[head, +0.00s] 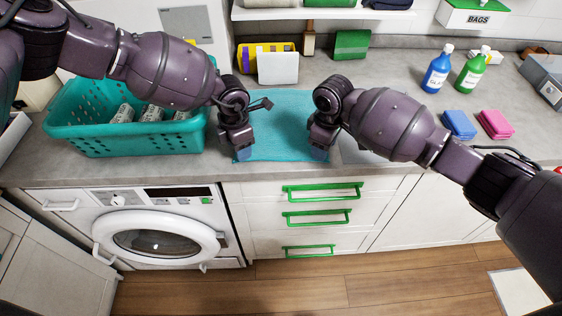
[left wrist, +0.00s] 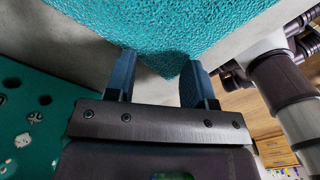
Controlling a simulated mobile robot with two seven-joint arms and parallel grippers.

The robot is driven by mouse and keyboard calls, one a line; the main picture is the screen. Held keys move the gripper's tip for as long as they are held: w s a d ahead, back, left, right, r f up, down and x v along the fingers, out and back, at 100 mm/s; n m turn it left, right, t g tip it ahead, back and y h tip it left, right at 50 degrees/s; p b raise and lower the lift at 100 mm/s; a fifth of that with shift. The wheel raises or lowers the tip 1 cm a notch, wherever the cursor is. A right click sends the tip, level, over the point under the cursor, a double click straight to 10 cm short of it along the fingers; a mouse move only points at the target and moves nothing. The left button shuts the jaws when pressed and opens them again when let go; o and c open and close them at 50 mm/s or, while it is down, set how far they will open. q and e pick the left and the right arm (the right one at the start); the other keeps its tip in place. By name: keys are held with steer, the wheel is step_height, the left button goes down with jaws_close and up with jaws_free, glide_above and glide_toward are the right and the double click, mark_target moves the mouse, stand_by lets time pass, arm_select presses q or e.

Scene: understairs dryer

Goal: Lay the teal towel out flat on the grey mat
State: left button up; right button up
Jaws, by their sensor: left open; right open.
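The teal towel (head: 278,125) lies spread on the counter between my two grippers and looks flat. It also fills the top of the left wrist view (left wrist: 170,25), one corner pointing between the fingers. A lighter grey strip beside my right gripper looks like the grey mat (head: 362,153); the towel and my arm hide the rest. My left gripper (head: 242,154) is open at the towel's near left corner, its blue fingertips (left wrist: 158,78) apart. My right gripper (head: 318,153) is at the near right corner, open; whether its tips touch the cloth is unclear.
A teal laundry basket (head: 130,142) with rolled items stands close left of my left gripper. Blue (head: 437,72) and green (head: 471,71) bottles and blue and pink cloths (head: 495,124) are at the right. A white card (head: 278,68) stands behind the towel. A washer (head: 150,235) is below.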

arm_select(q)
steer(key=shift+f, duration=0.2)
arm_select(e)
steer(key=shift+f, duration=0.2)
arm_select(q)
steer(key=shift+f, duration=0.15)
arm_select(e)
steer(key=shift+f, duration=0.15)
arm_select(q)
jaws_close()
arm_select(e)
jaws_close()
arm_select(q)
steer(key=shift+a, duration=0.1)
arm_select(e)
steer(key=shift+d, duration=0.1)
